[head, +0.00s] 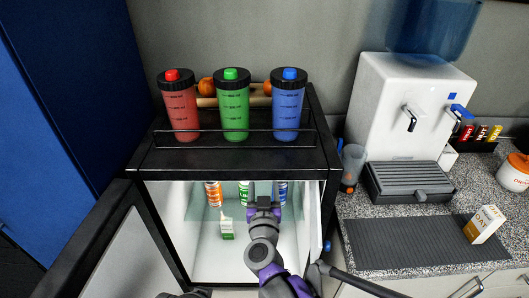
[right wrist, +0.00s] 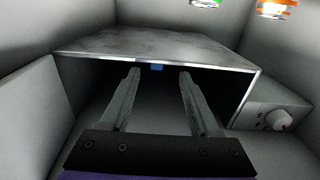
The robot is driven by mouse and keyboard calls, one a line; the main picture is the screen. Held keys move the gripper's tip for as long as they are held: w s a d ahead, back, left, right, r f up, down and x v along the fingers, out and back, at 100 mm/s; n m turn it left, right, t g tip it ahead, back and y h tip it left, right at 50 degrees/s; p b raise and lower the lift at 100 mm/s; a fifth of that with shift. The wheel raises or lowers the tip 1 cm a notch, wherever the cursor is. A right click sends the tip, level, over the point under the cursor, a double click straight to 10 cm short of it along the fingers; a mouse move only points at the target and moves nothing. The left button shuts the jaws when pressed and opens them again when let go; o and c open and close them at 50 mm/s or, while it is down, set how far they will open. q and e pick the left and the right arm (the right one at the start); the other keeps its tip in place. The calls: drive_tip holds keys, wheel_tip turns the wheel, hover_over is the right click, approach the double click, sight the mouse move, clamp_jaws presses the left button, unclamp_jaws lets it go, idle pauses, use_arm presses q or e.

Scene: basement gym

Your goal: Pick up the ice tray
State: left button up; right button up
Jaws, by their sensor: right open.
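My right gripper (head: 263,192) reaches into the open small fridge (head: 183,255). In the right wrist view its two fingers (right wrist: 159,73) are spread apart, with nothing held between them. They point into the dark opening of a metal-walled compartment (right wrist: 150,45). A small blue piece (right wrist: 156,67) shows at the compartment's edge, between the fingertips. It may be part of the ice tray, but I cannot tell; no whole tray is visible. The compartment's inside is dark.
Cans, including an orange one (head: 213,194), and a green-and-white carton (head: 227,228) stand inside the fridge. A dial (right wrist: 278,119) sits beside the compartment. Red (head: 180,112), green (head: 236,112) and blue (head: 287,112) bottles stand on top. A counter (head: 365,285) lies to the right.

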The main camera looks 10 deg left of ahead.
drive_tip(key=w, duration=0.6)
drive_tip(key=shift+a+r+p, duration=0.1)
drive_tip(key=shift+a+p, duration=0.25)
clamp_jaws()
